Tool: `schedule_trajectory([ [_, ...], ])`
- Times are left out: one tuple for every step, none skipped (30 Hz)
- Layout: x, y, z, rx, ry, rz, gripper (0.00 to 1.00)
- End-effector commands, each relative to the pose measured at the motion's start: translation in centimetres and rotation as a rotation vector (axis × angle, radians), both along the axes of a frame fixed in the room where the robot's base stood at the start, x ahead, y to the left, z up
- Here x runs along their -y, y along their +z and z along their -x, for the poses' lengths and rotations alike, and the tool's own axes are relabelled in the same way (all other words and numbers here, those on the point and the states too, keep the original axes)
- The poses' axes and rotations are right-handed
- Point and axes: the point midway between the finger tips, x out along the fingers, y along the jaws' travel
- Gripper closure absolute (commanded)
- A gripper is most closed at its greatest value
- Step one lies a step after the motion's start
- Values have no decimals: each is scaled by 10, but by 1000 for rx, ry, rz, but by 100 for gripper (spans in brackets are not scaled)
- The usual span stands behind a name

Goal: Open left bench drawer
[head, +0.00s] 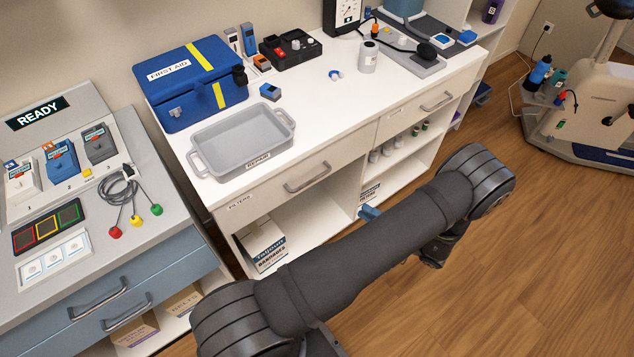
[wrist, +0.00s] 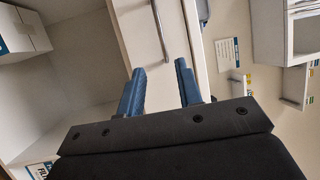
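The left bench drawer (head: 275,194) is a pale front under the white worktop, and it looks flush with the bench. Its metal bar handle (head: 307,178) is in plain sight in the head view. Contact cannot be told.
A grey tray (head: 243,143) and a blue first aid case (head: 192,83) stand on the worktop. The right drawer (head: 420,105) has a similar handle. An open shelf with a bandage box (head: 263,244) lies below. A grey bench with blue drawers (head: 110,295) stands left.

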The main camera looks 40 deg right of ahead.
Motion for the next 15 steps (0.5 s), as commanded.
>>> schedule_trajectory([
  [0,-2,1,8,-7,2,68],
  [0,-3,0,10,-10,3,68],
  [0,-3,-1,12,-11,4,68],
  [-1,-2,-3,12,-11,4,68],
  [-2,-2,-6,13,-11,3,68],
  [-4,-1,-10,12,-10,2,68],
  [-6,0,-14,11,-9,2,68],
  [-8,1,-19,11,-9,2,68],
  [-11,2,-26,10,-8,3,68],
  [-14,3,-32,10,-7,2,68],
  [-16,5,-38,11,-7,3,68],
  [-20,6,-46,11,-6,2,68],
  [-22,8,-52,10,-5,1,68],
  [-25,8,-58,10,-7,2,68],
  [-28,10,-66,10,-5,3,68],
])
